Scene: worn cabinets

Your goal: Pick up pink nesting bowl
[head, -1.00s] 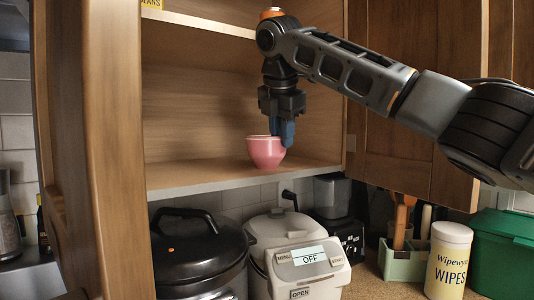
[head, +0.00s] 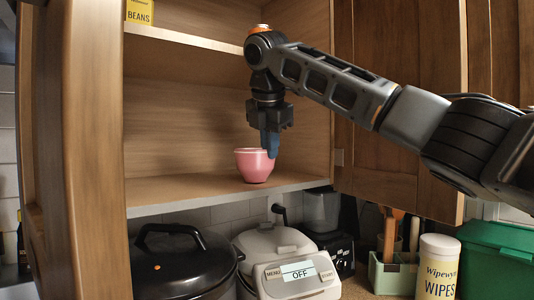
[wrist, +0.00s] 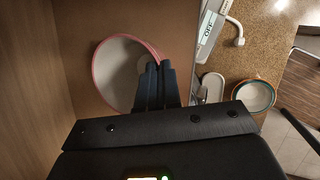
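The pink nesting bowl (head: 252,168) is upright at the lower shelf of the open cabinet, near the shelf's front edge. It appears to rest on the shelf. My gripper (head: 270,152) points down at the bowl's right rim. In the wrist view, the bowl (wrist: 103,80) shows its pale inside and pink rim. The two dark fingers (wrist: 159,68) are close together over the rim, with the bowl's wall seemingly between them. The fingers hide that part of the rim.
A cabinet side panel (head: 75,150) stands left and an open door (head: 400,130) right. An upper shelf (head: 190,38) holds a yellow beans box (head: 139,11). Below are a black cooker (head: 175,262), a white appliance (head: 290,272) and a wipes tub (head: 438,268). The shelf around the bowl is clear.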

